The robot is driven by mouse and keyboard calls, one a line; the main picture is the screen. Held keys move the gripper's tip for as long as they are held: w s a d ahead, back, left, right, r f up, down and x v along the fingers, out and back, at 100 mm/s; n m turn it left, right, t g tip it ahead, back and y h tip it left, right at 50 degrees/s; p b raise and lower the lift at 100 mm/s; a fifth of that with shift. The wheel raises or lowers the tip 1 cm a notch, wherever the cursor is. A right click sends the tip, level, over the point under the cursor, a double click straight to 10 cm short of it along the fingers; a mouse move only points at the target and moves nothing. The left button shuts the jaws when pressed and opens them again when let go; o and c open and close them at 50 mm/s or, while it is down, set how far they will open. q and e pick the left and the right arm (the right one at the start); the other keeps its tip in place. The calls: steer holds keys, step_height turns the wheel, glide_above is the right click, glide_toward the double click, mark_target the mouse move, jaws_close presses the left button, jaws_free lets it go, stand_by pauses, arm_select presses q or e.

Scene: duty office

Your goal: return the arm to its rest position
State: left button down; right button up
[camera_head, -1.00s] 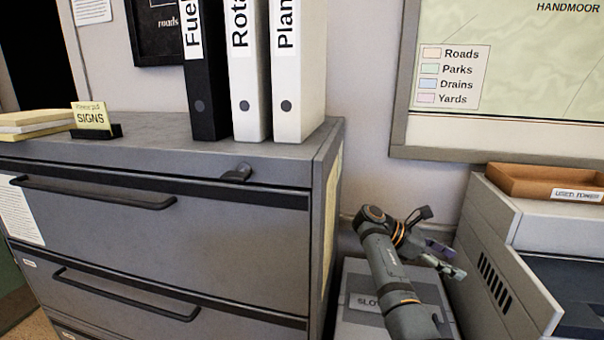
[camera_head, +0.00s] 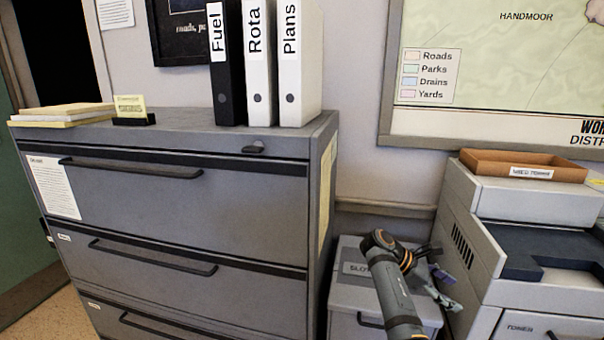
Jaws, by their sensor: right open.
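My right arm comes up from the lower right, in front of a low grey box with a label that begins "SLO" (camera_head: 354,269). My right gripper (camera_head: 446,289) is at the arm's far end, between that box and the grey printer. It is open, and I see nothing held in it. The wrist hides part of the low box. My left arm and left gripper do not show.
A grey filing cabinet (camera_head: 190,219) fills the left, with black and white binders (camera_head: 258,75) and a small card sign (camera_head: 130,107) on top. The printer (camera_head: 480,235) stands close on the right, bearing an orange-brown tray (camera_head: 525,158). Floor shows at lower left.

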steer(key=s+a+f+m+t+y, duration=0.1)
steer(key=s+f+m+t+y, duration=0.15)
steer(key=s+f, duration=0.55)
steer(key=s+a+f+m+t+y, duration=0.1)
steer(key=s+f+m+y, duration=0.3)
steer(key=f, duration=0.6)
steer(key=s+a+m+t+y, duration=0.1)
steer(key=s+a+m+y, duration=0.15)
steer(key=s+a, duration=0.4)
steer(key=s+a+m+t+y, duration=0.2)
steer(key=s+a+m, duration=0.2)
steer(key=s, duration=0.6)
step_height(320, 180, down, 24)
steer(key=s+d+r+g, duration=0.1)
steer(key=s+d+g, duration=0.1)
steer(key=d, duration=0.1)
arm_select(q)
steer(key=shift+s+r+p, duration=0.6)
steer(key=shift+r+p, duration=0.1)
arm_select(e)
steer(key=s+d+f, duration=0.1)
steer(key=s+f, duration=1.5)
steer(key=s, duration=0.2)
steer(key=shift+s+f+g, duration=0.3)
steer(key=shift+f+g, duration=0.05)
steer(key=shift+g, duration=0.1)
